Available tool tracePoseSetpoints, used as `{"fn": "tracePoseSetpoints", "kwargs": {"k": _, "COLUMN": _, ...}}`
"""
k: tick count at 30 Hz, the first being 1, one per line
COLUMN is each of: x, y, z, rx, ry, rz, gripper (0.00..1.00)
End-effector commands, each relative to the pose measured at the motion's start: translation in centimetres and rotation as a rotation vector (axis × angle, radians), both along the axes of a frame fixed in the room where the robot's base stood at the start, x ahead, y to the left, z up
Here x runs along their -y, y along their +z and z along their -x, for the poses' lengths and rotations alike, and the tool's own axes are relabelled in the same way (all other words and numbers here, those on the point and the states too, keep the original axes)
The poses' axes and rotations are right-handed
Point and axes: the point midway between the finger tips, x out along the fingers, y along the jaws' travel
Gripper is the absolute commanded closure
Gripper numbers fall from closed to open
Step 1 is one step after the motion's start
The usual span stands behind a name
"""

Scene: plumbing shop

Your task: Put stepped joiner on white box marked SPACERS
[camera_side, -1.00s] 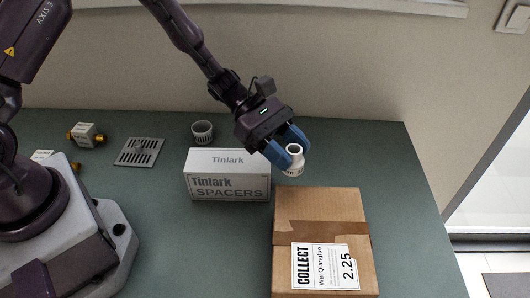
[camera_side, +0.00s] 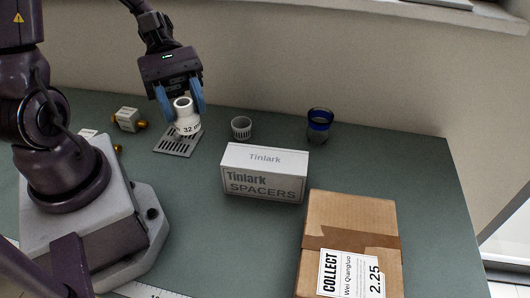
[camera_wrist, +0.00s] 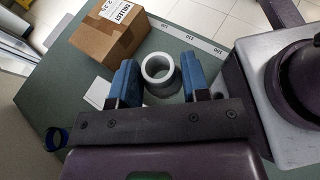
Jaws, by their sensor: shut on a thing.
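The stepped joiner (camera_side: 183,107) is a white, wide-based fitting with a narrower top and a dark marking that reads 32. My gripper (camera_side: 183,100) is shut on it, with a blue finger on each side, and holds it roughly upright above the slotted grate. In the wrist view the joiner (camera_wrist: 160,74) shows as a round open ring between the blue fingers. The white box marked SPACERS (camera_side: 264,174) stands on the bench to the right of my gripper and nearer the camera. Its flat top is bare.
A slotted metal grate (camera_side: 178,142) lies below the joiner. A grey cup-like fitting (camera_side: 241,128) stands behind the box, and a blue-rimmed dark cup (camera_side: 319,126) behind its right end. A cardboard parcel (camera_side: 350,240) is at front right. Brass-ended fittings (camera_side: 127,120) lie at left.

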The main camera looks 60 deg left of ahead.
Motion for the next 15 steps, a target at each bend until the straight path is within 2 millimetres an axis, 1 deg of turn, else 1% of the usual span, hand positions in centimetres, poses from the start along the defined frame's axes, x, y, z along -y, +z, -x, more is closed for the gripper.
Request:
{"fn": "tracePoseSetpoints", "kwargs": {"k": 2, "x": 0.2, "y": -0.3, "z": -1.0, "rx": 0.001, "ry": -0.011, "rz": 0.002, "gripper": 0.80}}
{"fn": "tracePoseSetpoints", "kwargs": {"k": 4, "x": 0.4, "y": -1.0, "z": -2.4, "rx": 0.000, "ry": -0.011, "rz": 0.004, "gripper": 0.80}}
{"fn": "tracePoseSetpoints", "kwargs": {"k": 11, "x": 1.2, "y": -3.6, "z": -8.2, "rx": 0.001, "ry": -0.010, "rz": 0.004, "gripper": 0.80}}
{"fn": "tracePoseSetpoints", "kwargs": {"k": 12, "x": 1.4, "y": -4.1, "z": -9.2, "rx": 0.001, "ry": -0.009, "rz": 0.004, "gripper": 0.80}}
{"fn": "tracePoseSetpoints", "kwargs": {"k": 15, "x": 1.6, "y": -6.1, "z": -10.5, "rx": -0.002, "ry": -0.007, "rz": 0.004, "gripper": 0.80}}
